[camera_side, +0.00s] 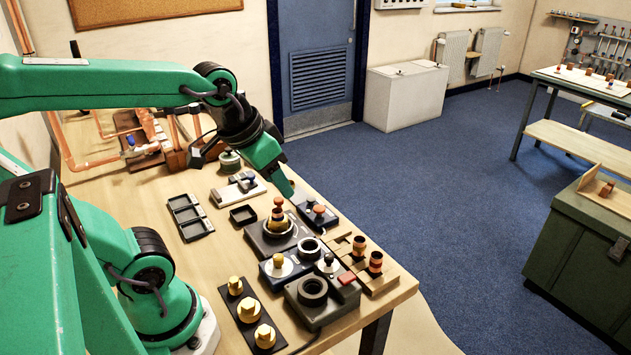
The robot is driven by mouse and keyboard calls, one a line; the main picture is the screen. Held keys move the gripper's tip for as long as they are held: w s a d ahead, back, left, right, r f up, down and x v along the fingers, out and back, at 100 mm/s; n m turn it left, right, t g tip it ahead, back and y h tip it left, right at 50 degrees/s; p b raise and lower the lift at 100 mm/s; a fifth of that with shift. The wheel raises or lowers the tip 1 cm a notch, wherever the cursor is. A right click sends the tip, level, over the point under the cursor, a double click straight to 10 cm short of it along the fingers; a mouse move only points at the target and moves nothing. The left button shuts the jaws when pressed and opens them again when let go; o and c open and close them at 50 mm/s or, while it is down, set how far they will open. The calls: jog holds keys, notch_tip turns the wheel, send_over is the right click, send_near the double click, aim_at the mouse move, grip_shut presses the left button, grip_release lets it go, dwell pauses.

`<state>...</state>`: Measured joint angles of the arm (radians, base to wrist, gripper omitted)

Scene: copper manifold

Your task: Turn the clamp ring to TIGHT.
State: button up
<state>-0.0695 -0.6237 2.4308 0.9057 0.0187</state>
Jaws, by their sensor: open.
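A dark square block with a round ring (277,231) sits near the middle of the table's right part. A brass-coloured piece with an orange knob (278,209) stands up in the middle of the ring. This looks like the clamp ring; its TIGHT mark and its setting are too small to read. My gripper (287,188) is above and behind the ring, pointing down, apart from it. It is open, with nothing seen between its fingers; the fingers themselves are hard to make out.
A three-part tray (189,217) lies left. Copper pipes (90,164) fill the back.

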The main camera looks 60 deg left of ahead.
jog(key=w+a+f+n+g, duration=0.2)
jog(key=w+a+f+g, duration=0.1)
jog(key=w+a, duration=0.5)
jog(key=n+g, duration=0.2)
send_over(279, 199)
notch_tip(279, 199, down, 8)
jog(key=shift+a+f, duration=0.1)
jog(key=shift+f, duration=3.9)
jog(key=shift+c, duration=0.3)
grip_shut()
